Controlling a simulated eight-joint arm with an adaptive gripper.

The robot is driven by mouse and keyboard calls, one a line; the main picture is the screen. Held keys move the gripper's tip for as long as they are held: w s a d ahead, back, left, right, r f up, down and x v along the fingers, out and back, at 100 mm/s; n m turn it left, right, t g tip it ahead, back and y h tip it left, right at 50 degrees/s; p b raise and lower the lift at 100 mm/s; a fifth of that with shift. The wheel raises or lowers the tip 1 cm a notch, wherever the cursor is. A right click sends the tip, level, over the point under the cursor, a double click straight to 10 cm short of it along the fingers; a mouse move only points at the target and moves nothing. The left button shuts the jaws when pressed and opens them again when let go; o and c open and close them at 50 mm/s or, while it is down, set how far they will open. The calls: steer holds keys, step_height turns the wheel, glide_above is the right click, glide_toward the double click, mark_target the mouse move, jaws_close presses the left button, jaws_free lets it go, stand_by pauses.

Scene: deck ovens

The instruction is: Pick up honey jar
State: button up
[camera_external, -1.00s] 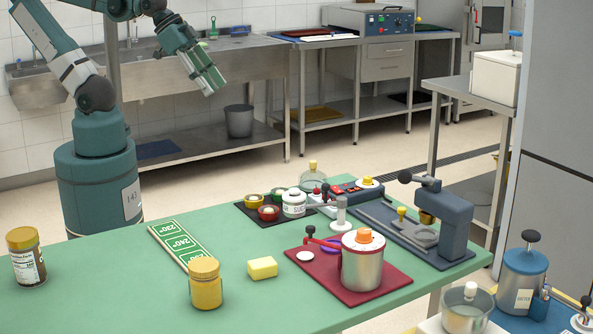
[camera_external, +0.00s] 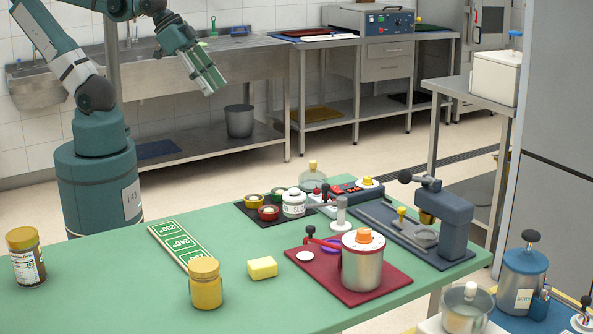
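A squat jar with amber-yellow contents and a yellow lid (camera_external: 205,284) stands upright near the front middle of the green table; it looks like the honey jar, though I can read no label on it. A second jar (camera_external: 27,258), with dark brown contents, a gold-brown lid and a printed label, stands at the table's left end. My gripper (camera_external: 209,82) hangs high beyond the table's far edge, in front of the steel sink bench, well away from both jars. I see nothing held in it, and its finger opening is too small to make out.
A yellow sponge (camera_external: 262,268) lies just right of the amber jar. A green number strip (camera_external: 180,246) lies behind it. A dark red tray (camera_external: 392,282) with a steel pot is further right. The green table (camera_external: 120,295) is clear between the jars.

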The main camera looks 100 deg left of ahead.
steer(key=o, duration=0.9)
steer(key=shift+c, duration=0.2)
steer(key=shift+w+d, duration=0.1)
steer(key=w+d+f+n+g+h+b, duration=0.1)
steer(key=w+d+f+n+h+b, duration=0.25)
steer(key=d, duration=0.55)
steer(key=w+d+f+n+h, duration=0.2)
steer(key=w+d+f+n, duration=0.2)
steer(key=w+d, duration=0.4)
steer(key=w+d+f+n+g+h+b, duration=0.1)
steer(key=w+d+f+n+h+b, duration=0.3)
steer(key=d, duration=0.6)
steer(key=d+f+n+h, duration=0.1)
steer(key=d+f+n, duration=0.1)
steer(key=d+f, duration=0.2)
steer(key=w+d+f+n+g+h+b, duration=0.1)
steer(key=d+f, duration=0.4)
steer(key=d, duration=0.5)
steer(key=w+d+f+n+g+h+b, duration=0.1)
steer(key=d+f+n+h, duration=0.1)
steer(key=d+f+n, duration=0.2)
steer(key=shift+w+d+f+n, duration=0.15)
steer(key=shift+d+n, duration=0.2)
steer(key=shift+d, duration=0.35)
steer(key=shift+d+f+n, duration=0.15)
steer(key=shift+d+n, duration=0.15)
steer(key=shift+d, duration=0.4)
steer(key=shift+s+d+f+h, duration=0.2)
steer(key=shift+d+f+h, duration=0.15)
steer(key=shift+d+h, duration=0.15)
